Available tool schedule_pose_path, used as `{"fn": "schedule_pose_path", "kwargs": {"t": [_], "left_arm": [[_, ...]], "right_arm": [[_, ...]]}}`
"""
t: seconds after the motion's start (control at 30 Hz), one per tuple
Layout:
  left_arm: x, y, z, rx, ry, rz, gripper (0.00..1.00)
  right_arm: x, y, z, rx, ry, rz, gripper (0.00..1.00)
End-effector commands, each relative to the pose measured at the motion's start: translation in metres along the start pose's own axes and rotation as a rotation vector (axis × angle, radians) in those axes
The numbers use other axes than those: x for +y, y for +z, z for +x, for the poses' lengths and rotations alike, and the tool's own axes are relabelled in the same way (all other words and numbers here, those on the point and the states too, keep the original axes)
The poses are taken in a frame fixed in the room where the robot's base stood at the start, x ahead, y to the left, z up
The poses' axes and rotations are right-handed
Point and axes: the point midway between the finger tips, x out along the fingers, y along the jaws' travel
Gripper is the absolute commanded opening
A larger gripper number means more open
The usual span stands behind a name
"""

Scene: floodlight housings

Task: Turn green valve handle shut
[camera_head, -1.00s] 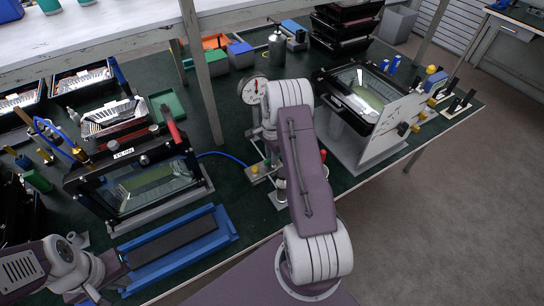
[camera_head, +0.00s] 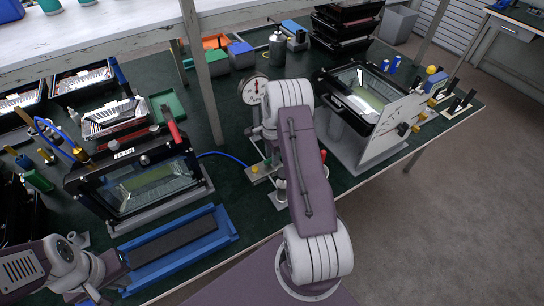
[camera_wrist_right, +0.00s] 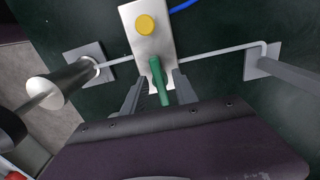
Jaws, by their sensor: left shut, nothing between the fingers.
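The green valve handle (camera_wrist_right: 160,82) shows in the right wrist view, at the near end of a pale metal valve block (camera_wrist_right: 150,45) with a yellow round knob (camera_wrist_right: 146,25). The handle points back toward my wrist. My right gripper (camera_wrist_right: 159,86) is open, one finger on each side of the handle, with a visible gap to each finger. In the head view the valve block (camera_head: 258,174) stands on the bench beside my right arm, which hides most of my right gripper. My left gripper (camera_head: 97,295) is shut and empty at the bottom left, partly cut off.
A blue hose (camera_wrist_right: 183,6) runs from the block. Grey rods and a metal cylinder (camera_wrist_right: 62,82) flank it. A pressure gauge (camera_head: 254,90) stands behind. A black-framed housing (camera_head: 150,185) and a blue tray (camera_head: 180,247) lie left; another housing (camera_head: 362,92) stands right.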

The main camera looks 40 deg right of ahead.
Motion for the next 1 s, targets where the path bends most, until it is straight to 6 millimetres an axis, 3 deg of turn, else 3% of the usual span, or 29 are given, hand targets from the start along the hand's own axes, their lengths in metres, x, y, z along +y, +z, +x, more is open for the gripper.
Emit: {"fn": "schedule_pose_path", "kwargs": {"t": [0.23,0.5,0.63,1.0], "left_arm": [[0.0,0.0,0.001,0.0,0.0,0.0,0.0],[0.0,0.001,0.007,0.0,0.0,0.0,0.0],[0.0,0.001,0.007,0.0,0.0,0.0,0.0],[0.0,0.001,0.007,0.0,0.0,0.0,0.0]], "right_arm": [[-0.001,0.0,-0.007,0.001,-0.002,-0.001,0.35],[-0.001,0.0,-0.065,0.001,-0.004,0.0,0.35],[0.0,0.0,-0.084,0.001,-0.002,0.0,0.35],[0.0,0.0,-0.09,0.0,0.001,0.0,0.35]]}}
